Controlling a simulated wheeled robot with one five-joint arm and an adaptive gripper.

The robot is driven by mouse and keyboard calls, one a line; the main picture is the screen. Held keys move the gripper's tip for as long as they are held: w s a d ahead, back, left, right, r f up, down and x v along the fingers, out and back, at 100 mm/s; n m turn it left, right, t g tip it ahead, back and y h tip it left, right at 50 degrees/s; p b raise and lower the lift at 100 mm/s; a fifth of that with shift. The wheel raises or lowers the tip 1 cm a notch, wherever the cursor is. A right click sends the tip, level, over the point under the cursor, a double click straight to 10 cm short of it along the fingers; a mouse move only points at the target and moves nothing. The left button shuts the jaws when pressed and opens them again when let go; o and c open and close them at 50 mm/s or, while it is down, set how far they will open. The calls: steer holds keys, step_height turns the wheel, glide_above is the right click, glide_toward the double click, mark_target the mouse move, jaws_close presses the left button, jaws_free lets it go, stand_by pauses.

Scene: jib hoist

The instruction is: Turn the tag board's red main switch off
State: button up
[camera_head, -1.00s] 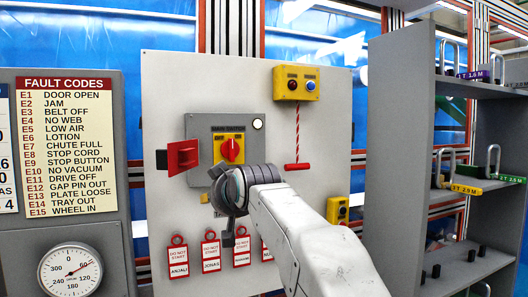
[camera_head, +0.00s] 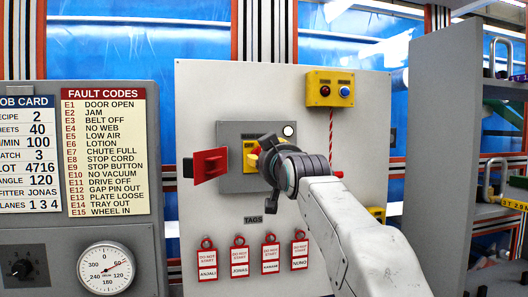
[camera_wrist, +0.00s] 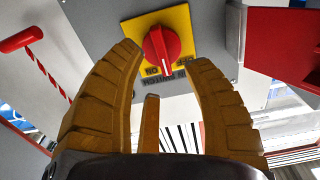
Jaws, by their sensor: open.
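The tag board (camera_head: 350,215) is a pale grey panel with a grey switch box (camera_head: 235,132). In the wrist view, upside down, the main switch (camera_wrist: 162,46) is a red knob on a yellow plate (camera_wrist: 183,20). Its white mark points down the picture, between the ON and OFF labels and nearer ON. My gripper (camera_wrist: 167,55) is open and empty, its yellow fingers on either side of the knob in the picture; I cannot tell whether they touch it. In the head view, my gripper (camera_head: 268,150) hides most of the switch.
A red flap (camera_head: 210,165) sticks out left of the switch, and also shows in the wrist view (camera_wrist: 285,50). A yellow button box (camera_head: 330,89) with a red-handled cord is at upper right. Several red tags (camera_head: 239,262) hang below. Grey shelving (camera_head: 440,150) stands at right.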

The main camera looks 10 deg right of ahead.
steer(key=shift+w+p, duration=0.95)
steer(key=shift+w, duration=1.25)
steer(key=shift+o, duration=0.2)
jaws_close()
